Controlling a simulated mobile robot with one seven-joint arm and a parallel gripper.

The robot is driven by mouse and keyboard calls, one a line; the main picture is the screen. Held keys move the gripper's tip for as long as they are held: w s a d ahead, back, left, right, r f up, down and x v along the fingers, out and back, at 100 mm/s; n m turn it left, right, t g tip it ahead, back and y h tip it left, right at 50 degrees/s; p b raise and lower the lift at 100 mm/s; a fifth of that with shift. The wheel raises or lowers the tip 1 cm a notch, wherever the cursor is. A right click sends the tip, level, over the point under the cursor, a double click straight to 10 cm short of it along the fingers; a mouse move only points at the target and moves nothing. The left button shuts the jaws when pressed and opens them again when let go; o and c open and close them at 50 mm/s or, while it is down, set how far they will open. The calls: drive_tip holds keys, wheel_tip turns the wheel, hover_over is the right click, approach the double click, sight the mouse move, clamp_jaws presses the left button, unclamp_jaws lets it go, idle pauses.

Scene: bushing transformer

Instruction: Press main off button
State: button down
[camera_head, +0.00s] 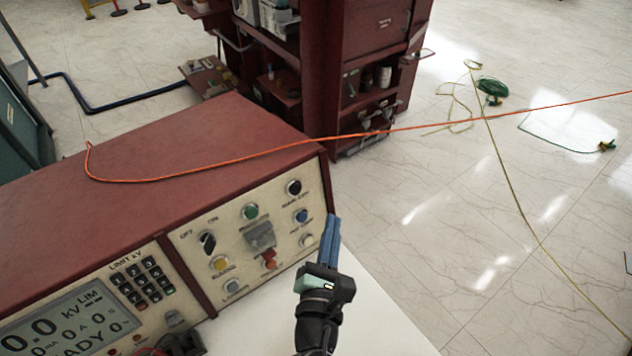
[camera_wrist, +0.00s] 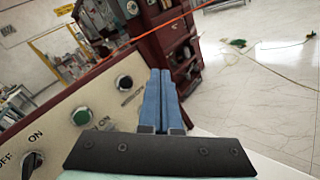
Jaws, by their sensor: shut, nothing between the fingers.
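The cream control panel (camera_head: 240,240) stands on the front of a dark red cabinet in the head view. A black round button (camera_head: 293,187) sits at its upper right with a small blurred label that may read main off. The black button also shows in the wrist view (camera_wrist: 124,83), left of my fingers. My gripper (camera_head: 333,220) has blue fingers that are shut and empty. In the head view it is at the panel's right edge, below and to the right of the black button. In the wrist view the fingers (camera_wrist: 160,74) appear apart from the button.
A green button (camera_head: 250,211), a blue button (camera_head: 301,216), a yellow button (camera_head: 220,263) and an off/on switch (camera_head: 207,243) share the panel. An orange cable (camera_head: 200,176) crosses the cabinet top. A red tool cart (camera_head: 310,80) stands behind.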

sight(295, 189)
drive_tip(key=shift+w+a, duration=0.1)
drive_tip(key=w+a+f+b, duration=0.2)
drive_tip(key=w+a+b, duration=0.3)
drive_tip(key=w, duration=0.1)
drive_tip(key=shift+w, duration=0.35)
drive_tip(key=shift+w+f, duration=0.1)
idle(2.1)
drive_tip(key=shift+w+a, duration=0.2)
drive_tip(key=shift+w, duration=0.05)
drive_tip(key=shift+w+a+f+b, duration=0.15)
drive_tip(key=shift+w+a+b, duration=0.2)
drive_tip(key=shift+b, duration=0.15)
idle(0.7)
drive_tip(key=shift+d, duration=0.1)
drive_tip(key=shift+s+d+r+p, duration=0.2)
drive_tip(key=shift+s+d+p, duration=0.3)
drive_tip(key=shift+s+p, duration=0.15)
